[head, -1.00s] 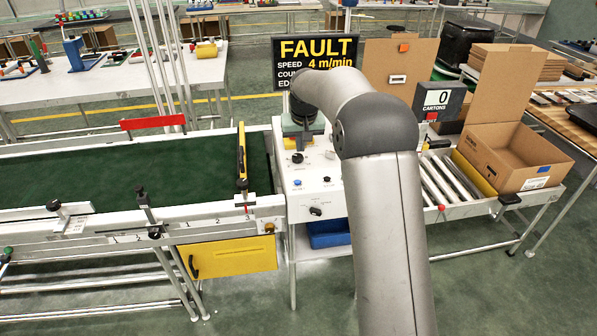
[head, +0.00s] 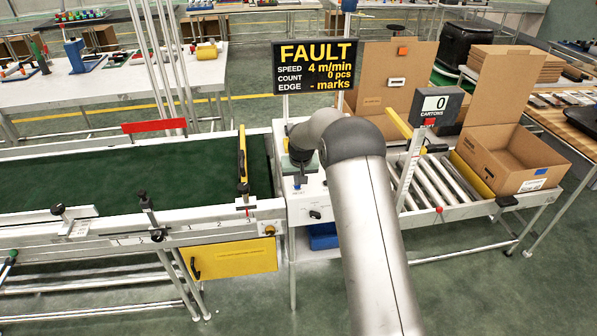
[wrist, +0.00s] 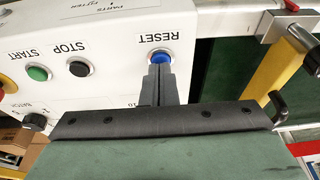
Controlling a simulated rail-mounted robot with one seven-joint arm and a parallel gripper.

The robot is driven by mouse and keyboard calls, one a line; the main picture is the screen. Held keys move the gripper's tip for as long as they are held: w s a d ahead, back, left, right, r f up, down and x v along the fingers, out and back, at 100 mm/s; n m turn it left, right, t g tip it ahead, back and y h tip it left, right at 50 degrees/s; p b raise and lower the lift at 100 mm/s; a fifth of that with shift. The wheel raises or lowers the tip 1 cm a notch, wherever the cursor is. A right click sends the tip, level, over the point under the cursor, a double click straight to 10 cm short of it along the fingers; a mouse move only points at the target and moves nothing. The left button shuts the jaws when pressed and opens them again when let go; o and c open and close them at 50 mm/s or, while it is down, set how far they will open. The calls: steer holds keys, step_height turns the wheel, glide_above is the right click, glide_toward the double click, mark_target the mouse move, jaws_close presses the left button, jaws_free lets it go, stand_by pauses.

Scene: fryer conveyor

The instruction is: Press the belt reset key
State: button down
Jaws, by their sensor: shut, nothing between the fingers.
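The belt reset key is a round blue button (wrist: 159,55) under the label RESET, upside down in the wrist view, on a white control panel (wrist: 110,45). My gripper (wrist: 161,70) is shut and empty. Its fingertips overlap the near edge of the blue key in the wrist view; I cannot tell whether they touch it. In the head view my gripper (head: 298,183) points down at the panel's left front part and largely hides the key. The display (head: 315,66) reads FAULT, 4 m/min, 0 pcs.
A black STOP button (wrist: 79,67) and a green START button (wrist: 38,73) sit beside the key. The green belt (head: 120,190) with a yellow bar (head: 242,160) lies left of the panel. A roller track (head: 425,180) and open carton (head: 500,160) stand right.

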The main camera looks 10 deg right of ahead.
mark_target(299, 187)
steer(key=shift+f, duration=0.15)
steer(key=shift+f+b, duration=0.75)
steer(key=shift+b, duration=0.3)
steer(key=shift+s, duration=0.2)
steer(key=shift+f, duration=0.15)
step_height(299, 187, up, 6)
steer(key=shift+w+f+p, duration=0.1)
steer(key=shift+w+p, duration=0.05)
steer(key=shift+p, duration=1)
steer(key=b+v, duration=0.2)
steer(key=v, duration=0.7)
steer(key=shift+r, duration=0.2)
steer(key=shift+b, duration=0.3)
